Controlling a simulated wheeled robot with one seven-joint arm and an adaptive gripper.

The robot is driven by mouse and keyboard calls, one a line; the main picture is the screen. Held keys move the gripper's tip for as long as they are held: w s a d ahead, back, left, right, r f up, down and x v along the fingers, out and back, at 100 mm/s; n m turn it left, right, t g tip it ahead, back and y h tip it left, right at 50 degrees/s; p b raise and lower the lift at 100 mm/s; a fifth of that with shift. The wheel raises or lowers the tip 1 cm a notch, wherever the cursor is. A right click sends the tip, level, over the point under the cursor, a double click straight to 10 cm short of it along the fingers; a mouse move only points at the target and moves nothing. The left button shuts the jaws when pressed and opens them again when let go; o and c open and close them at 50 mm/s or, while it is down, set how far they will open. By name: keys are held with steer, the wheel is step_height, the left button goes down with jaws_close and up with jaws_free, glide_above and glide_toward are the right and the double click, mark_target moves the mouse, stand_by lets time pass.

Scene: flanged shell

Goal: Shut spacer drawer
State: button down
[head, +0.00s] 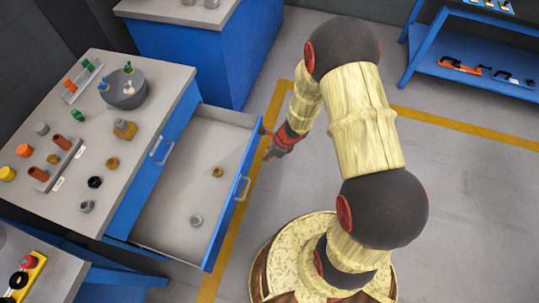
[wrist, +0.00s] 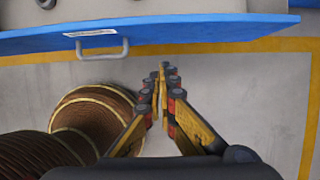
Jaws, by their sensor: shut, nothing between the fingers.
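The spacer drawer (head: 160,222) is pulled out from the blue workbench (head: 155,175) in the head view. A grey ring (head: 196,220) and a brass ring (head: 217,171) lie inside it. Its blue front carries a grey bar handle (head: 242,189), which also shows in the wrist view (wrist: 102,47), left of centre. My gripper (head: 268,154) is just outside the drawer front, near its far corner. In the wrist view my gripper (wrist: 164,68) is shut and empty, with its fingertips close to the blue front and to the right of the handle.
The worktop (head: 115,150) holds a grey bowl (head: 125,92) and several small parts. Another closed drawer handle (head: 162,151) sits beside the open drawer. A blue cabinet (head: 200,45) stands behind, and a blue shelf (head: 470,60) at the far right.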

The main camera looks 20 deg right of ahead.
steer(key=w+a+f+b, duration=0.1)
steer(key=w+a+f, duration=0.2)
steer(key=a, duration=0.1)
steer(key=shift+w+a+f+b, duration=0.15)
steer(key=shift+a+f+b, duration=0.05)
steer(key=shift+b, duration=0.2)
